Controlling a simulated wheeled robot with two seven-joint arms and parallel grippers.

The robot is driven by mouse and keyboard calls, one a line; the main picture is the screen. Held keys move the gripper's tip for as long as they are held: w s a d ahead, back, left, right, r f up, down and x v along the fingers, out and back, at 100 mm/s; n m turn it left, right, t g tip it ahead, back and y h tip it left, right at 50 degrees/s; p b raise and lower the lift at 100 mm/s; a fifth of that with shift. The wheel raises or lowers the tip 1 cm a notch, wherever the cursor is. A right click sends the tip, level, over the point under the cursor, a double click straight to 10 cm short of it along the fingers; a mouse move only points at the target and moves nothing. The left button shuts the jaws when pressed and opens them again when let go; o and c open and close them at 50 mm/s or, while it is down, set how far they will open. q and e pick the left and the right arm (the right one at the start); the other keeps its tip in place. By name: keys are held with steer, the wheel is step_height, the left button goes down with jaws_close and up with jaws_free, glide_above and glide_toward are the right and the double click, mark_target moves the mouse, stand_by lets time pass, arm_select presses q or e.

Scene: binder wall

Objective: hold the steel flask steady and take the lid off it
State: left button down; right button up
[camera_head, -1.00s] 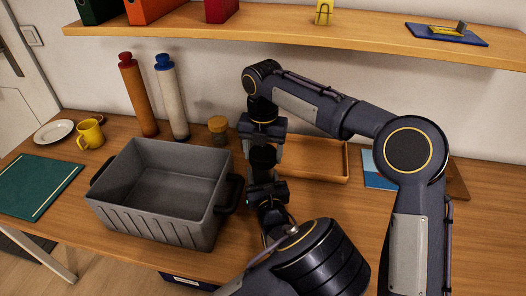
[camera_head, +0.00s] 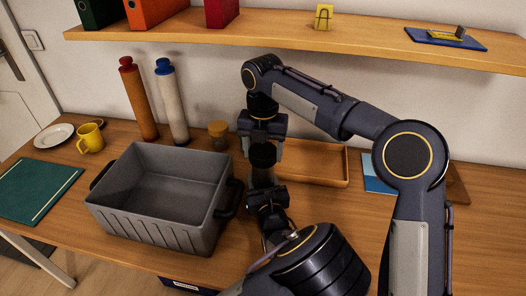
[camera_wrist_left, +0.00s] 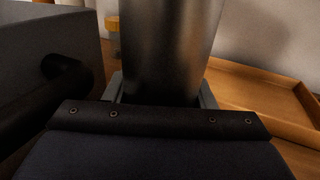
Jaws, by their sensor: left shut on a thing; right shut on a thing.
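The steel flask (camera_wrist_left: 170,45) stands upright in the left wrist view, a smooth grey cylinder with its top cut off by the frame edge. My left gripper (camera_wrist_left: 160,92) is shut on its body, one finger at each side.
A grey crate (camera_head: 160,222) with black handles stands close left of my grippers. A wooden tray (camera_head: 318,182) lies behind them. A cork-topped jar (camera_head: 218,133) and two tall bottles, red-capped (camera_head: 140,100) and blue-capped (camera_head: 173,105), stand at the back. A shelf (camera_head: 350,37) runs above.

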mark_target(263, 150)
steer(key=shift+r, duration=2.05)
arm_select(q)
steer(key=c, duration=0.5)
jaws_free()
